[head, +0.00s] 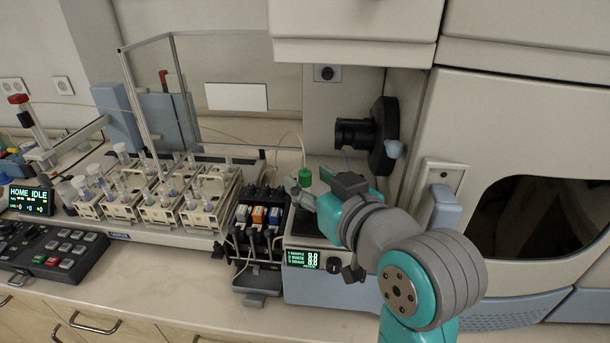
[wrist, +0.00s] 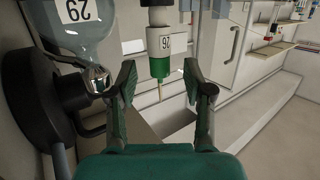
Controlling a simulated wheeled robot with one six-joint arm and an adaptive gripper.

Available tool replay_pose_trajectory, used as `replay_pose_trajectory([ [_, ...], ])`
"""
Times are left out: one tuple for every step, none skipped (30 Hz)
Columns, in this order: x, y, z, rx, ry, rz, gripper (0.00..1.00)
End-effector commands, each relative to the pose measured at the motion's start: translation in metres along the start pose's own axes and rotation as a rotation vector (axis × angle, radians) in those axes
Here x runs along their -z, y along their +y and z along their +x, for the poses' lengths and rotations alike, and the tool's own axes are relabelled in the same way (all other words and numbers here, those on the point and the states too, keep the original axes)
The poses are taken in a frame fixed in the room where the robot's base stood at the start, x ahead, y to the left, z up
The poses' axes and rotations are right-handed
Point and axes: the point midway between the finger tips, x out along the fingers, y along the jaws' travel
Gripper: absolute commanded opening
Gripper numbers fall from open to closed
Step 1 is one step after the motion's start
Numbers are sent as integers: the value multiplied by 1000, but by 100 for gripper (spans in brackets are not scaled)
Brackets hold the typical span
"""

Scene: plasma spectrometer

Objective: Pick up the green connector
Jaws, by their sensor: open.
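The green connector (head: 305,177) stands upright on top of the small instrument box with the lit display in the head view. In the wrist view the green connector (wrist: 160,68) has a pale body with a numbered white tag and a thin tan tip. My gripper (head: 306,192) reaches in from the right, close to the connector. In the wrist view my gripper (wrist: 162,88) is open, with one finger on each side of the connector and a visible gap to both. Whether the connector is fully between the fingertips in depth I cannot tell.
A black round fitting (head: 383,137) sits on the wall behind my arm. A glass vessel with a numbered label (wrist: 84,32) is close at left in the wrist view. The pump block (head: 258,218) and the sample racks (head: 150,212) stand left of the instrument box.

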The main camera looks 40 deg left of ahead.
Motion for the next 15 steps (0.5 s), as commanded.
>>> replay_pose_trajectory([
  [0, 0, 3, 0, -1, 0, 52],
  [0, 0, 5, -1, -1, 0, 52],
  [0, 0, 6, -1, 0, 0, 52],
  [0, 0, 6, -1, 0, 0, 52],
  [0, 0, 6, -1, 0, 0, 52],
  [0, 0, 6, -2, 0, 0, 52],
  [0, 0, 6, -2, 0, 0, 52],
  [0, 0, 6, -1, 0, 0, 52],
  [0, 0, 6, -1, 0, 0, 52],
  [0, 0, 6, -1, 0, 0, 44],
  [0, 0, 6, -1, 0, 0, 36],
  [0, 0, 6, -1, 0, 0, 26],
  [0, 0, 6, -1, 0, 0, 19],
  [0, 0, 5, -1, 0, 0, 12],
  [0, 0, 5, -1, 0, 0, 8],
])
